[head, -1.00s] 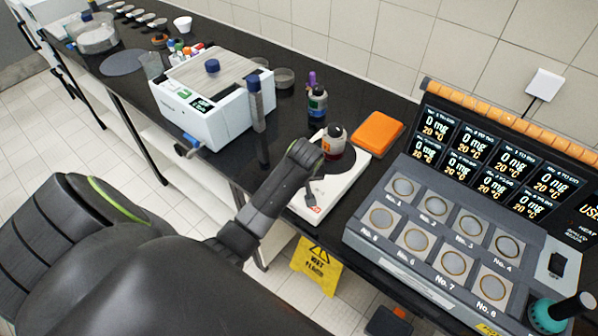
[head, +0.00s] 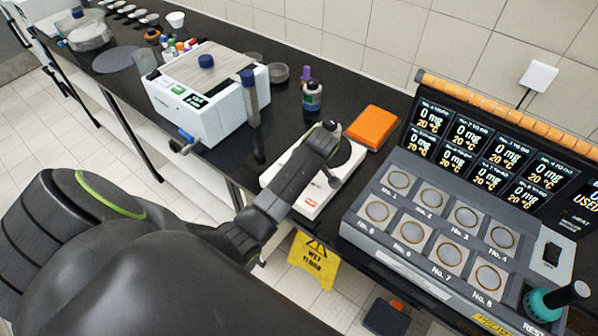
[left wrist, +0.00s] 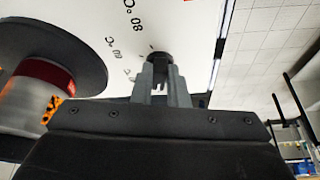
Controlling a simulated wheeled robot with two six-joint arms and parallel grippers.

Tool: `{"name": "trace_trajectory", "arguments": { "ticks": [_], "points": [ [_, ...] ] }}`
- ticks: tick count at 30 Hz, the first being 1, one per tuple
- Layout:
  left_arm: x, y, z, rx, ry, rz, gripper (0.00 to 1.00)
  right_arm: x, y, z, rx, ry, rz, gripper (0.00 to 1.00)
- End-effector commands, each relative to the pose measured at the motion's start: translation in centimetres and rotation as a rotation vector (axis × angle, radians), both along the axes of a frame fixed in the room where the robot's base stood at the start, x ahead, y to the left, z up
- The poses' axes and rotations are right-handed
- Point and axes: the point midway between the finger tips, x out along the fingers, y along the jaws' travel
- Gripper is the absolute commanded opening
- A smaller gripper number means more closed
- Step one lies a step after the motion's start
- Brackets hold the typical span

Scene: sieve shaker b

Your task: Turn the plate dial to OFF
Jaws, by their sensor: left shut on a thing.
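The white hot plate (head: 283,172) sits at the bench's front edge, left of the grey console, with a round black top plate (head: 345,153). In the left wrist view, its white face (left wrist: 190,20) carries temperature marks, with 80 °C and 60 °C readable. The black dial (left wrist: 158,59) is between my left gripper's fingers (left wrist: 160,78), which are shut on it. The left gripper (head: 333,180) is at the hot plate's front in the head view, mostly hidden by my wrist. My right gripper is not in view.
An orange pad (head: 372,127) lies behind the hot plate. The grey console (head: 450,225) with several round pads is to the right. A white sieve shaker box (head: 205,95) stands left, a small bottle (head: 312,97) behind. A yellow sign (head: 314,263) is below the bench.

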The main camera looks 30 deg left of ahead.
Motion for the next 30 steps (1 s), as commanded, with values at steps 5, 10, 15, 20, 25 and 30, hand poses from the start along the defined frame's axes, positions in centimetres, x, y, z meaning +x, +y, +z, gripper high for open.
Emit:
{"name": "trace_trajectory", "arguments": {
  "ticks": [5,10,15,20,25,30],
  "points": [
    [0.1,0.0,0.1,0.001,-0.004,0.004,0.0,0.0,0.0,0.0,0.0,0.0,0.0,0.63],
    [0.1,0.0,0.1,0.0,-0.005,0.003,0.0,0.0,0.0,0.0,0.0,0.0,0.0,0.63],
    [0.1,0.0,0.1,0.001,-0.004,0.003,0.35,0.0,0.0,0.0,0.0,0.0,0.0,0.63],
    [0.0,0.0,0.1,0.0,-0.002,0.002,0.35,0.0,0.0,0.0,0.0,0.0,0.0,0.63],
    [0.2,0.0,0.2,0.0,-0.002,0.001,0.35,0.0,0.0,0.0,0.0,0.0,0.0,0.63],
    [1.5,-0.1,2.1,0.0,-0.005,-0.007,0.35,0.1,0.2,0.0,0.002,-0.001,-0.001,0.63]
  ]
}}
